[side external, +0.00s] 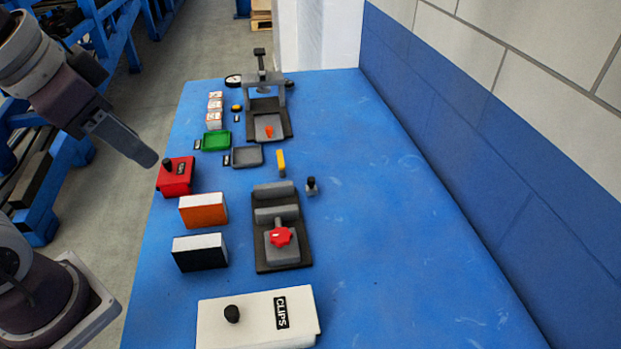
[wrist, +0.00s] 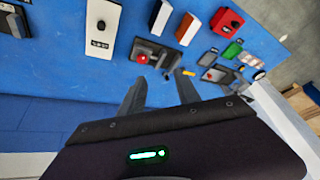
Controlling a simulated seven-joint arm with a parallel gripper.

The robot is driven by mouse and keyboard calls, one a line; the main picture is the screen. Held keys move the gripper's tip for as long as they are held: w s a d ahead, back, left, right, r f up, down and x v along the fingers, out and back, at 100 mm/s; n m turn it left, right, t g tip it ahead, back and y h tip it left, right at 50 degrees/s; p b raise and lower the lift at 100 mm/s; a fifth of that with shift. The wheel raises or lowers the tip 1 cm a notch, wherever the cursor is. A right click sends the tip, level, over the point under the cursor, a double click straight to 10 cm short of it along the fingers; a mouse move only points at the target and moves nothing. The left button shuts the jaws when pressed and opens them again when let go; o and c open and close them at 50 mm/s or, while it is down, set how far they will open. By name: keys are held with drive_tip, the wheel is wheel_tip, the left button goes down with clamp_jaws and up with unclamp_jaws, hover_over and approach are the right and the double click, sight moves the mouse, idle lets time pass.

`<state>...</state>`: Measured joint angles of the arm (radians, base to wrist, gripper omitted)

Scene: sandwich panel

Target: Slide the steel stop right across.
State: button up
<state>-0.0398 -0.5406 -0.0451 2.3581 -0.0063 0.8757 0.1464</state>
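A dark fixture (side external: 262,262) on the blue table carries two grey bars and a grey block with a red star knob (side external: 280,237). The grey bar (side external: 276,214) nearer the knob may be the steel stop; I cannot tell for sure. The fixture's red knob also shows in the wrist view (wrist: 142,59). My gripper (wrist: 161,77) is open, its two fingers apart with nothing held between them. In the side view my gripper (side external: 146,157) is raised beyond the table's left edge, well apart from the fixture.
A clamp press (side external: 264,84) stands at the back.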

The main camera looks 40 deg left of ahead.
drive_tip(key=w+f+m+g, duration=0.15)
drive_tip(key=w+m, duration=0.25)
drive_tip(key=w, duration=0.9)
drive_tip(key=m+g+h, duration=0.2)
drive_tip(key=m+h, duration=0.2)
drive_tip(key=m, duration=0.2)
hover_over(312, 179)
drive_tip(key=s+a, duration=0.2)
drive_tip(key=a, duration=0.1)
wheel_tip(312, 179, down, 22)
drive_tip(key=shift+t, duration=0.35)
drive_tip(key=x, duration=0.7)
drive_tip(key=shift+w+a+f, duration=0.1)
drive_tip(key=shift+f, duration=0.05)
drive_tip(key=shift+w+f, duration=0.1)
drive_tip(key=shift+f, duration=0.35)
clamp_jaws()
